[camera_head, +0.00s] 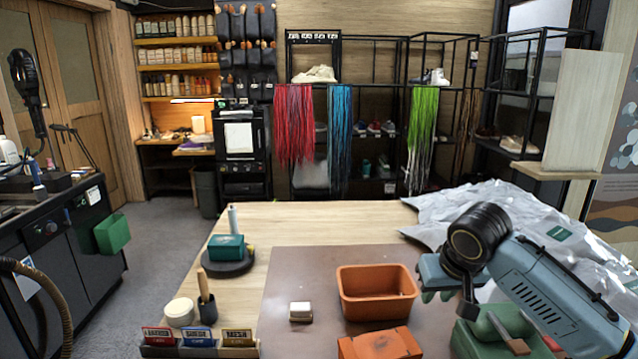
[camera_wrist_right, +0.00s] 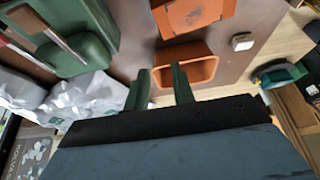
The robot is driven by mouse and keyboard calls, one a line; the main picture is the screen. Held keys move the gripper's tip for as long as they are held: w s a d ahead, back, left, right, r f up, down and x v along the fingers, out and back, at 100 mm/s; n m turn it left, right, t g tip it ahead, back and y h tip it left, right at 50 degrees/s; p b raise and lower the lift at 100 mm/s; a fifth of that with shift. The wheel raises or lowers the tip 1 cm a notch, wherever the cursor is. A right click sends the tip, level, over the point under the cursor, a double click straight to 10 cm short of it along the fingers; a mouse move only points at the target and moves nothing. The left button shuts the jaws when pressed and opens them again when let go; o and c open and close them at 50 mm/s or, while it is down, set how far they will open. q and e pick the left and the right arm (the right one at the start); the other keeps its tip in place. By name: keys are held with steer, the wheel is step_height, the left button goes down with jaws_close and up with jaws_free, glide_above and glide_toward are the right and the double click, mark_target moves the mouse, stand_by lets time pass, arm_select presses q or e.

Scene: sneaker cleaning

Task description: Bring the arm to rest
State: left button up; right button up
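My right arm comes in from the right over the table (camera_head: 330,218). Its gripper (camera_head: 432,291) hangs above the table, just right of an orange tub (camera_head: 345,305). In the right wrist view the two green fingers of this gripper (camera_wrist_right: 160,86) stand apart with nothing between them. The tub (camera_wrist_right: 206,70) shows past the right finger in that view. My left gripper and left arm are not in view.
A small white-topped block (camera_head: 300,311) stands left of the tub on the brown mat (camera_head: 290,270). An orange object (camera_head: 380,345) lies in front. A green tray (camera_head: 470,345) with a wooden-handled tool is at right. Crumpled silver sheeting (camera_head: 480,205) covers the back right.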

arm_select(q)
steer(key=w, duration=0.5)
arm_select(e)
steer(key=s+a+f+n+y, duration=0.1)
steer(key=s+a+f, duration=0.2)
steer(key=s+f, duration=0.35)
steer(key=s+a+f+n+y, duration=0.1)
steer(key=s+a+f+n, duration=0.1)
steer(key=s+a+f, duration=0.45)
steer(key=s+d+f+m+g+h, duration=0.1)
steer(key=s+d+f, duration=0.3)
steer(key=s, duration=0.6)
steer(key=s+d+f+m+h, duration=0.1)
steer(key=s+d+f, duration=0.3)
steer(key=s, duration=0.6)
step_height(320, 180, down, 27)
steer(key=s+d+g+b, duration=0.1)
steer(key=s+g+b, duration=0.1)
steer(key=b, duration=0.2)
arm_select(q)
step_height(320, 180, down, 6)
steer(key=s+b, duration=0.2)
arm_select(e)
steer(key=s+d+f, duration=0.3)
steer(key=s+f, duration=1.3)
steer(key=f, duration=0.1)
steer(key=shift+n+g, duration=0.4)
